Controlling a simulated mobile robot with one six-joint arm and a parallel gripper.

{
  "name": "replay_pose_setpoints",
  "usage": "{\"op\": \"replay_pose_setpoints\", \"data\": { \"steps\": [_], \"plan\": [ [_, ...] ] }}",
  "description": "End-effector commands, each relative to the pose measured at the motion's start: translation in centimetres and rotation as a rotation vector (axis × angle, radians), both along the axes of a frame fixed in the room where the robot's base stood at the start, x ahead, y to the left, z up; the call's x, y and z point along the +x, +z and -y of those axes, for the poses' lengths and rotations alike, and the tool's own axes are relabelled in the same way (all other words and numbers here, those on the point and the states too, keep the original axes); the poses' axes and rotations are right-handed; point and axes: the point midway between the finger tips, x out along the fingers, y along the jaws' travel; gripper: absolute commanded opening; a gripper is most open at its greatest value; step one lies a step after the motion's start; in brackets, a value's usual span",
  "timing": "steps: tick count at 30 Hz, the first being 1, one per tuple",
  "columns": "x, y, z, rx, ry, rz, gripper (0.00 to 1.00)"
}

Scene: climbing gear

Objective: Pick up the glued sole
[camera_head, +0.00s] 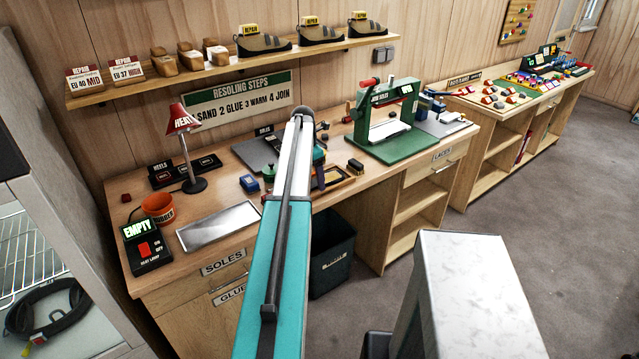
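I cannot pick out the glued sole with certainty. Small dark items lie around a wood-rimmed tray (347,181) on the workbench (150,271), partly behind my arm, and I cannot tell whether one is a sole. My arm reaches from the bottom of the view up over the middle of the bench. My gripper does not show clearly; the arm hides the area beyond its upper end. A green press (392,150), with a sign that seems to read JOIN SOLES, stands right of the tray. The drawer label SOLES (223,262) is on the bench front.
On the bench's left are a red heat lamp (183,120), an orange pot (158,208), a bare metal plate (218,226) and a switch box (149,250) reading EMPTY. A dark bin (333,250) stands below. A shelf with shoes hangs above. Floor is clear at right.

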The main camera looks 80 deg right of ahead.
Motion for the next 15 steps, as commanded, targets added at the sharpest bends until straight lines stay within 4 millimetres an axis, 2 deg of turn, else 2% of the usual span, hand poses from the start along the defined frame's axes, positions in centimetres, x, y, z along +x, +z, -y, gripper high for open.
{"op": "replay_pose_setpoints", "data": {
  "steps": [1,11,15],
  "plan": [
    [0.01,0.00,-0.01,0.000,0.000,0.000,0.64],
    [0.02,0.01,0.00,0.000,0.000,0.000,0.09],
    [0.02,0.15,0.02,-0.001,0.000,0.000,0.08]
  ]
}}
